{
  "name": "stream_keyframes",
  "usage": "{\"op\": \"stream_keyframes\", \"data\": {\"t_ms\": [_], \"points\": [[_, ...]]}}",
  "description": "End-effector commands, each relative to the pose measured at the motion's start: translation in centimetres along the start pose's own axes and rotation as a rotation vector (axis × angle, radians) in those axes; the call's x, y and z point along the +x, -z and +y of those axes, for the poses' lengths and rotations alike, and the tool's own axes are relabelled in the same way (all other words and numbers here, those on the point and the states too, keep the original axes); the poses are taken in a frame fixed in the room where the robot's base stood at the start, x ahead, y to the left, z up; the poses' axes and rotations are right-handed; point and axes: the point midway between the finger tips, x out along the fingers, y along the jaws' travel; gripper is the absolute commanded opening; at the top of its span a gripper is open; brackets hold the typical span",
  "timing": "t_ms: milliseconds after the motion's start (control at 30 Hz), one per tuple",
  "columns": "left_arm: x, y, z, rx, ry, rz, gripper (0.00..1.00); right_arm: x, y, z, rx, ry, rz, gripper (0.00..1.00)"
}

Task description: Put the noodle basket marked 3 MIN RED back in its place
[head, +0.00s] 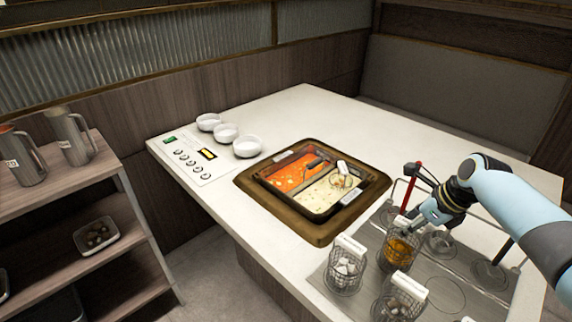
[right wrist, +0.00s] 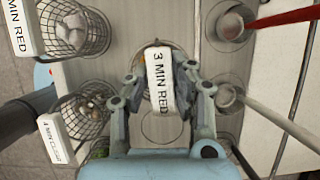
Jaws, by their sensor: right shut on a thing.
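My right gripper (head: 424,217) is shut on the white tag handle of a noodle basket. In the right wrist view the tag (right wrist: 160,80), marked 3 MIN RED, stands between the fingers. In the head view a wire basket with amber contents (head: 397,254) hangs below the gripper, over the grey tray (head: 370,287). I cannot tell whether it is seated or raised. Another basket with a 3 MIN RED tag (right wrist: 24,26) holds white pieces at the upper left of the right wrist view. My left gripper is not in view.
Other baskets (head: 346,272) (head: 395,304) stand near; one tag reads 4 MIN CLEAR (right wrist: 57,138). A pot (head: 262,178) with red and pale soups is sunk in the table; a basket (head: 345,178) sits in the pale side.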

Motion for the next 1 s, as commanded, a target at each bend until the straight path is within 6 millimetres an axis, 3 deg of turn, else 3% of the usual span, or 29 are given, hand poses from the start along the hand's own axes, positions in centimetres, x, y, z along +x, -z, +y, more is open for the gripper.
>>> {"op": "stream_keyframes", "data": {"t_ms": [1000], "points": [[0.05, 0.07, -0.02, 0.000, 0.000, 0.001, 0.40, 0.73, 0.28, 0.02, -0.001, 0.000, -0.001, 0.00]]}}
